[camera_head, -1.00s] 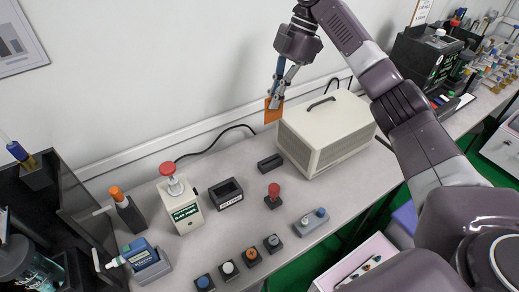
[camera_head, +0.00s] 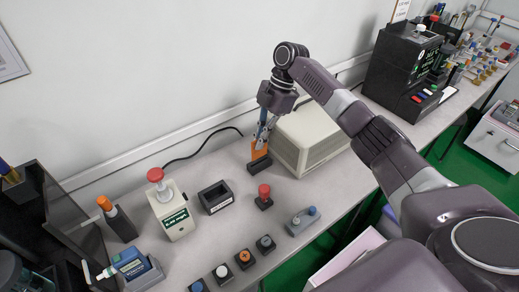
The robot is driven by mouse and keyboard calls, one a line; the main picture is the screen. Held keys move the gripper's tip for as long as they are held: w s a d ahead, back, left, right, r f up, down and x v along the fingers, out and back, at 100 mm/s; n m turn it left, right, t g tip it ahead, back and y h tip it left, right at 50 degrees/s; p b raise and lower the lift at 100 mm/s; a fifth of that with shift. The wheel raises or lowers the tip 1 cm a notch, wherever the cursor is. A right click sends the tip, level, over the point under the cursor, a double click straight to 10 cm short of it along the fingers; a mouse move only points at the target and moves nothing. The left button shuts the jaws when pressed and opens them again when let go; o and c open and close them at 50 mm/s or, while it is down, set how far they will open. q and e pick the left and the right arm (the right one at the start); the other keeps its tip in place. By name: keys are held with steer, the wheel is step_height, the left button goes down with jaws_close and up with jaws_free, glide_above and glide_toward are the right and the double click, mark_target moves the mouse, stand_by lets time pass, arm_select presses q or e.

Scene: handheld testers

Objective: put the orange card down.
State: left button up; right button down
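The orange card (camera_head: 259,151) is upright between the fingers of my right gripper (camera_head: 263,139), which is shut on it and points down. The card's lower edge is at the small black block (camera_head: 261,166) on the bench. I cannot tell whether it sits in the block, touches it or hangs just above or behind it. Part of the card is hidden by the fingers. My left gripper is not in view.
A beige box (camera_head: 312,143) stands close right of the card. A black open tray (camera_head: 216,197), a red-knobbed stand (camera_head: 264,197) and a white tester with a red knob (camera_head: 172,212) stand nearby. Several round-topped blocks line the front. A black cable runs behind.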

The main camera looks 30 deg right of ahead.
mark_target(259, 158)
step_height(259, 158, down, 3)
steer(key=shift+s+f, duration=0.1)
steer(key=shift+f, duration=0.5)
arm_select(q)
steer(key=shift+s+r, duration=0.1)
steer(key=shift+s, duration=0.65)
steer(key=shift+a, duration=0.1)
arm_select(e)
steer(key=c, duration=2.7)
jaws_free()
steer(key=o, duration=0.5)
steer(key=shift+o, duration=0.2)
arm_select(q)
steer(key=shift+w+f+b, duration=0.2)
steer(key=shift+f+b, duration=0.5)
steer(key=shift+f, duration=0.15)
arm_select(e)
steer(key=v, duration=1.2)
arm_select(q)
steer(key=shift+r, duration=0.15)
arm_select(e)
steer(key=shift+r, duration=0.15)
